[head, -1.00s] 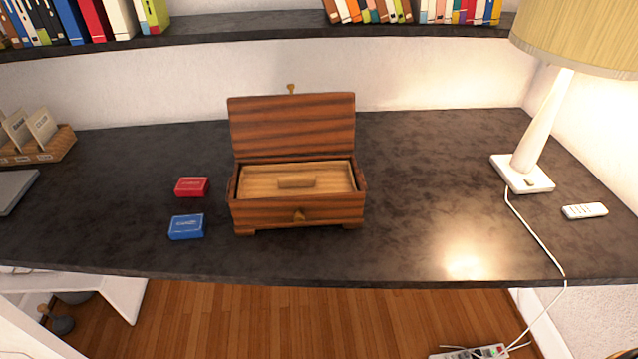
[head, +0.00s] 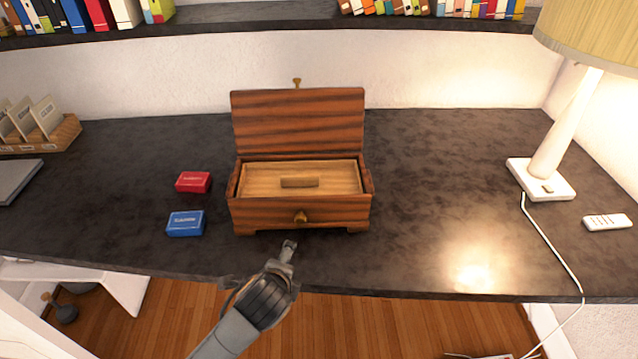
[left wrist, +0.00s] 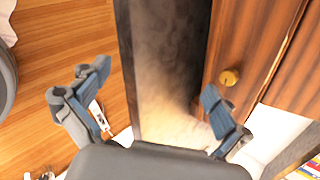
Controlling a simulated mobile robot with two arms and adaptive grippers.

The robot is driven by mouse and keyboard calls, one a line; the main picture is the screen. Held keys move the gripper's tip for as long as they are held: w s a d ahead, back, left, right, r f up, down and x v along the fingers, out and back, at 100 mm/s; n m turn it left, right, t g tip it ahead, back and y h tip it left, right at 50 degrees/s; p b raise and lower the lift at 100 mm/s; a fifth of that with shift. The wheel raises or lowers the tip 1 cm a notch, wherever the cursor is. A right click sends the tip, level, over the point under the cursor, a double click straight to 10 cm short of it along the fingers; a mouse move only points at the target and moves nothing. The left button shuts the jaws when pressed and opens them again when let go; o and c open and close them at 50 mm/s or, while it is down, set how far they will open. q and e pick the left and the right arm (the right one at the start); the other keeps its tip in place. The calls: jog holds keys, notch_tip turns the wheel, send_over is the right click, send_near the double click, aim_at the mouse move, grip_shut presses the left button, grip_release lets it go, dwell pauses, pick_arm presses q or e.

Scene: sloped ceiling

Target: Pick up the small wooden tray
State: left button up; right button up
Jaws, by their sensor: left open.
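The small wooden tray (head: 262,182) is light wood with a raised grip bar (head: 299,182) across its middle. It sits inside an open dark-striped wooden box (head: 258,212), whose lid stands up at the back. My left gripper (head: 289,247) is at the desk's front edge, just in front of the box and apart from it. In the left wrist view the left gripper (left wrist: 155,105) is open and empty, with the box front (left wrist: 245,45) and its brass knob (left wrist: 229,77) beyond the right finger. The tray cannot be made out in that view. My right gripper is not in view.
A red card box (head: 193,182) and a blue card box (head: 186,223) lie left of the wooden box. A lamp (head: 541,180) and a remote (head: 607,222) are at the right. The dark desk (head: 430,200) is clear between box and lamp. A bookshelf (head: 250,14) hangs above.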

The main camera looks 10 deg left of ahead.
aim_at(299, 177)
pick_arm(q)
jog(key=w+d+r+m+t+y, duration=0.15)
jog(key=w+r+m+t, duration=0.35)
jog(key=w+r+m, duration=0.8)
jog(key=shift+m, duration=0.3)
jog(key=x, duration=0.4)
jog(key=f+x, duration=0.1)
jog(key=x, duration=0.3)
jog(key=s+x, duration=0.1)
jog(key=x, duration=0.4)
jog(key=shift+a+f, duration=0.25)
jog(key=shift+f, duration=0.1)
jog(key=c, duration=0.9)
